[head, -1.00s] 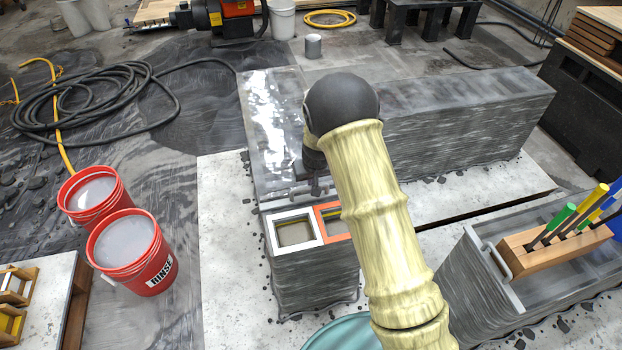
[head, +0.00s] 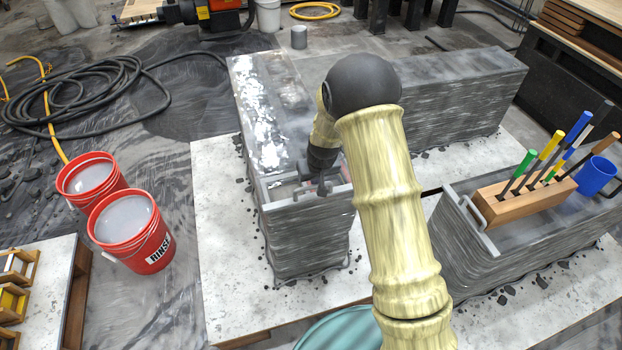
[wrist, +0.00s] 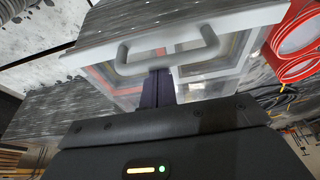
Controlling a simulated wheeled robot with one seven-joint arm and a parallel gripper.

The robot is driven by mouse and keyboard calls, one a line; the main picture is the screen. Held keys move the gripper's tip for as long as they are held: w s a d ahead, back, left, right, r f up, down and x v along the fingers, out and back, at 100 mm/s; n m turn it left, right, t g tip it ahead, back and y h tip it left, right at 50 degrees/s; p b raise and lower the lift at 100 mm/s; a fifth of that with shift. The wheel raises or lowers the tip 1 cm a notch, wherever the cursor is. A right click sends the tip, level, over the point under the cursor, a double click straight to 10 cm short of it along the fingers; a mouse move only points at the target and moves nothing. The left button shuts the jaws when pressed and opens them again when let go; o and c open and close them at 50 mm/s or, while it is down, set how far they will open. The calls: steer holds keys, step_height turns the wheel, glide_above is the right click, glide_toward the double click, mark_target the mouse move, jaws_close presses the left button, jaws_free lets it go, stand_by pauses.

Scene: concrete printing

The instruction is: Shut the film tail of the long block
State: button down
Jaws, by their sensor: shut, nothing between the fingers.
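The long grey layered block (head: 305,235) runs away from me, with glossy clear film (head: 262,110) over its top. At its near end a pale bar (head: 285,203) lies across the top edge. In the wrist view the bar (wrist: 95,52) carries a grey loop handle (wrist: 165,67). White, red and yellow frame edges (wrist: 238,48) show behind the handle, seemingly through clear film. My gripper (head: 322,188) is over this near end, pointing down. In the wrist view its dark fingers (wrist: 158,85) are shut and empty, close by the handle; I cannot tell whether they touch it.
A second block (head: 475,265) at right has its own handle, a wooden tool holder (head: 525,200) and a blue cup (head: 596,176). Red buckets (head: 133,232) stand at left. A teal round thing (head: 340,330) is at the bottom. Black hose coils (head: 80,100) lie behind.

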steer(key=shift+s+d, duration=0.15)
steer(key=shift+s, duration=0.25)
steer(key=shift+s+f, duration=0.1)
steer(key=shift+f, duration=0.05)
steer(key=shift+s, duration=0.1)
steer(key=shift+a, duration=0.2)
steer(key=shift+w+a+f, duration=0.1)
steer(key=shift+w+a, duration=0.05)
steer(key=shift+w, duration=0.4)
steer(key=w, duration=0.3)
steer(key=shift+w+a+f, duration=0.1)
steer(key=shift+w+a, duration=0.05)
steer(key=shift+a, duration=0.2)
steer(key=shift+r, duration=0.55)
steer(key=v, duration=0.9)
